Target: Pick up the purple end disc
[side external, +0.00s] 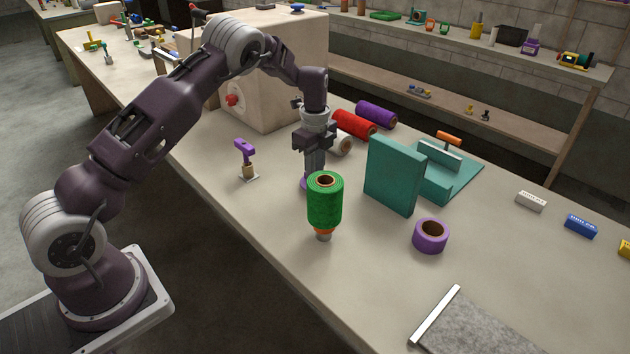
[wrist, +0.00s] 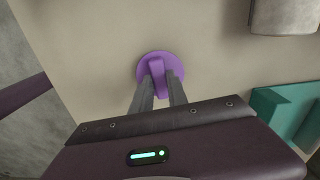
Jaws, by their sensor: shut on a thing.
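The purple end disc (wrist: 147,60) is a flat round plate with a raised purple grip bar across its middle. In the wrist view my gripper (wrist: 164,80) is shut on that bar, with one grey finger on each side. In the side view my gripper (side external: 313,172) points straight down behind the green spool, and a sliver of the purple disc (side external: 304,184) shows at its fingertips, at or very close to the table top. The green spool (side external: 325,205) hides the rest of the disc.
The green spool stands upright on an orange-and-grey base just in front of my gripper. A teal upright block (side external: 393,176) and a purple tape ring (side external: 430,236) are to the right. Red (side external: 354,123) and purple (side external: 376,114) rolls lie behind. A purple-handled tool (side external: 246,157) stands left.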

